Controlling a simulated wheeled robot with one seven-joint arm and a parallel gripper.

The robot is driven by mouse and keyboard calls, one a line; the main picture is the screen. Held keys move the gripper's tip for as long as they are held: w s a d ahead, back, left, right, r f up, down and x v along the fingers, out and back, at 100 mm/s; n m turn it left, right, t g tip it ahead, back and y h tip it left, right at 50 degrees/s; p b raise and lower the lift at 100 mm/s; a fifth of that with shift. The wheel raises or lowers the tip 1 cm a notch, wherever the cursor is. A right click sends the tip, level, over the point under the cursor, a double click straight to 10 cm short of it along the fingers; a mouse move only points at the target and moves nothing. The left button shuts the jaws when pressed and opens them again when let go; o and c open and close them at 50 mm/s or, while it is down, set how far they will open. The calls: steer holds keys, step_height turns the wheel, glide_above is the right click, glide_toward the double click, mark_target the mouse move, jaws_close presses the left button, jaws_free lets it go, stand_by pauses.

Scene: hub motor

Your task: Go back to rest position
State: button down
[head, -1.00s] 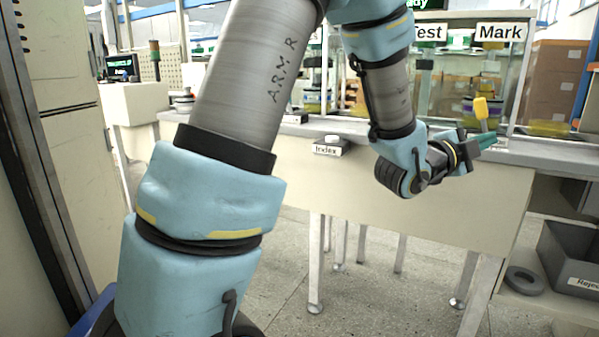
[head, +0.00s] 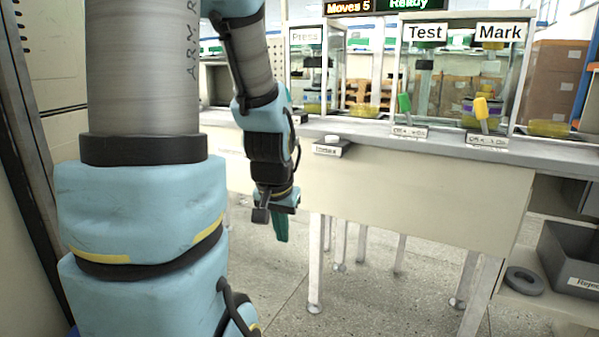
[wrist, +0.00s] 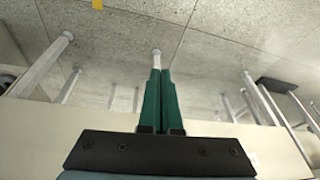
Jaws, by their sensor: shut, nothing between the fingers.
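My gripper (head: 281,226) hangs in front of the workbench (head: 420,190) in the head view, its green fingers pointing down. It is below the level of the benchtop and touches nothing that I can see. In the wrist view my gripper (wrist: 160,75) shows its two green fingers side by side, shut and empty, over the grey floor (wrist: 200,25).
A grey bin (head: 575,260) and a dark ring (head: 524,281) sit on the lower right shelf.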

steer(key=s+a+n+g, duration=0.2)
steer(key=s+a+n, duration=0.1)
steer(key=s, duration=0.2)
step_height(320, 180, up, 28)
steer(key=p, duration=2.8)
steer(key=shift+w, duration=0.2)
